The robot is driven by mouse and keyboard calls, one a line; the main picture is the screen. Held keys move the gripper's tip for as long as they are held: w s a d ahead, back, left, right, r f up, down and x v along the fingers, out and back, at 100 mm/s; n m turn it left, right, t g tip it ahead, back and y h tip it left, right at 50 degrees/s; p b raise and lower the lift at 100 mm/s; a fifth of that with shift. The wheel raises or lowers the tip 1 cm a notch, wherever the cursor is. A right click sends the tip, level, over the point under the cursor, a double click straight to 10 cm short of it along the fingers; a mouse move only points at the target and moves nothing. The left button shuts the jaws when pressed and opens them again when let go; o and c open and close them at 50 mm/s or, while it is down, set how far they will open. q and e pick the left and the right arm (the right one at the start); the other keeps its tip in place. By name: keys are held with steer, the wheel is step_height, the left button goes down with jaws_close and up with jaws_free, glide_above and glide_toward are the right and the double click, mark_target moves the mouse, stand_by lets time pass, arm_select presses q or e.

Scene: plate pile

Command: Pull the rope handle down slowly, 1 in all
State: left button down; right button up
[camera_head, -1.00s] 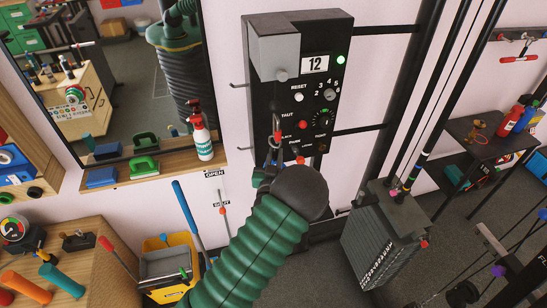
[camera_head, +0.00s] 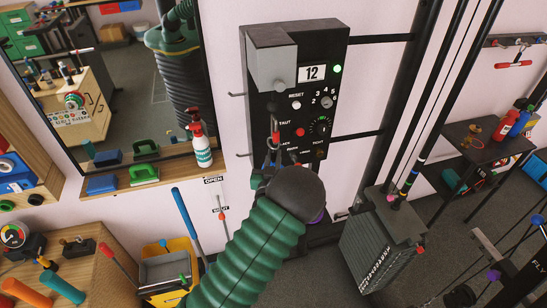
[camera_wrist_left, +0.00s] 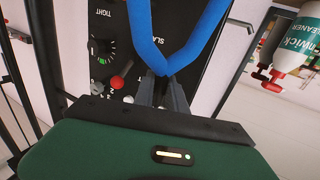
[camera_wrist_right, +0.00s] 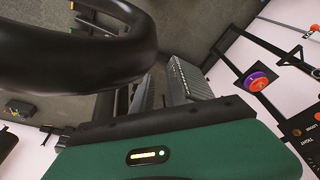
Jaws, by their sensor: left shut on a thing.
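A blue rope handle (camera_wrist_left: 196,45) loops across the left wrist view, in front of the black control box. My left gripper (camera_wrist_left: 162,82) is shut on the lower bend of the loop. The box display (camera_head: 313,73) reads 12, and a green lamp (camera_head: 337,69) is lit. My right gripper (camera_wrist_right: 168,88) is in its own wrist view only, its fingers apart and empty.
A grey weight stack (camera_head: 380,245) stands right of the box beside dark upright posts. A wall shelf (camera_head: 160,172) holds a spray bottle (camera_head: 200,140) and brushes. A yellow bin (camera_head: 165,270) and wooden bench (camera_head: 85,270) are lower left. A dark curved bar (camera_wrist_right: 95,55) crosses the right wrist view.

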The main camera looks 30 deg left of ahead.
mark_target(275, 149)
arm_select(q)
steer(key=shift+d+r+p, duration=0.15)
steer(key=shift+r+p, duration=0.45)
steer(key=shift+r, duration=0.4)
steer(key=shift+r+p, duration=0.65)
steer(key=shift+r, duration=0.35)
steer(key=c, duration=1.5)
jaws_free()
steer(key=shift+w+f, duration=0.1)
steer(key=shift+o, duration=1.1)
steer(key=shift+w, duration=0.2)
steer(key=shift+s, duration=0.1)
